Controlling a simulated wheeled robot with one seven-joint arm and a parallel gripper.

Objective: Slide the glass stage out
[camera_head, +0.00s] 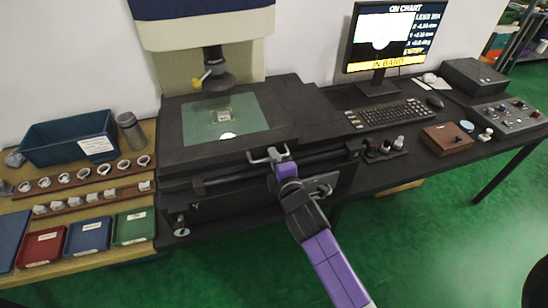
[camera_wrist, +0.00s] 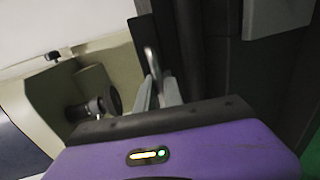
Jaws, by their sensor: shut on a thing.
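The glass stage (camera_head: 195,122) is a green-tinted plate set in a black carriage (camera_head: 280,118) under the measuring machine's lens head (camera_head: 216,75). A small light part (camera_head: 223,116) sits on the glass, with a bright spot near its front edge. A grey bar handle (camera_head: 256,158) sticks out from the carriage's front. My gripper (camera_head: 279,158) reaches it from the front right and is shut on the handle. In the wrist view the two fingers (camera_wrist: 158,95) close around the handle's bar (camera_wrist: 152,62). The exact contact is partly hidden by the fingers.
At left, a wooden board holds a blue bin (camera_head: 65,140), several rings on racks, and red, blue and green trays (camera_head: 134,226). At right are a monitor (camera_head: 395,40), a keyboard (camera_head: 388,115) and a control box (camera_head: 505,117). The floor in front is mostly clear.

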